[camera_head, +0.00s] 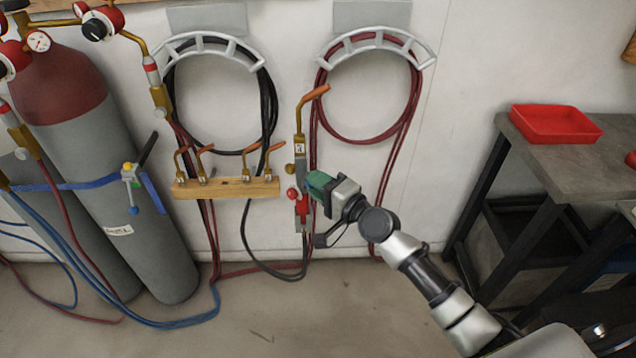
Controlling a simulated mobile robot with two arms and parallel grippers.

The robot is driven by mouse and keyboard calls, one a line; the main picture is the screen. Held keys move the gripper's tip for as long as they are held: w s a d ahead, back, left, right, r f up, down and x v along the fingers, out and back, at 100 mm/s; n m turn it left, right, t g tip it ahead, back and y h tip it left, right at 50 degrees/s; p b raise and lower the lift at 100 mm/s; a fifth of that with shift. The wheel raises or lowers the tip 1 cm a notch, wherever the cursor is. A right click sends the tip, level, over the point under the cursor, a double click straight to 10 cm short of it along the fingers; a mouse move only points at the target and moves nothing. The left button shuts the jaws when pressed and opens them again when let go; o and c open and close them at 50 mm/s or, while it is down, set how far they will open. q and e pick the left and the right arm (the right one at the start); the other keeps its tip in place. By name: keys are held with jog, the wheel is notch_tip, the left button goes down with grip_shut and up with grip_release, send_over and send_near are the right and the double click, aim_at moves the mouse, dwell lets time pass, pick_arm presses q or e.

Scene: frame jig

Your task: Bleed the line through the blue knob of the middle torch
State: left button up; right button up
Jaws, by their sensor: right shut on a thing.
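A torch (299,150) with a copper-coloured bent tip hangs upright against the wall, right of the wooden rack. A red knob (292,194) sticks out on the left of its lower body. My right gripper (314,186) reaches in from the lower right, with its green fingers at the right side of the torch, opposite the red knob. It is shut on the blue knob, which the fingers mostly hide. I cannot tell how far the knob is turned. My left gripper is not in view.
A wooden rack (225,190) with several brass tips is on the wall to the left. Coiled hoses (374,138) hang above and behind. Grey gas cylinders (140,190) stand at left. A workbench (570,160) with a red tray (557,122) stands at right.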

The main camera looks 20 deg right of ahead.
jog(key=shift+m, duration=0.4)
jog(key=o, duration=0.9)
jog(key=shift+s, duration=0.1)
jog(key=b+v, duration=0.1)
jog(key=v, duration=0.9)
jog(key=shift+s+d+f+b, duration=0.1)
jog(key=shift+s+d+b, duration=0.1)
jog(key=shift+s+b, duration=0.15)
jog(key=shift+w, duration=0.1)
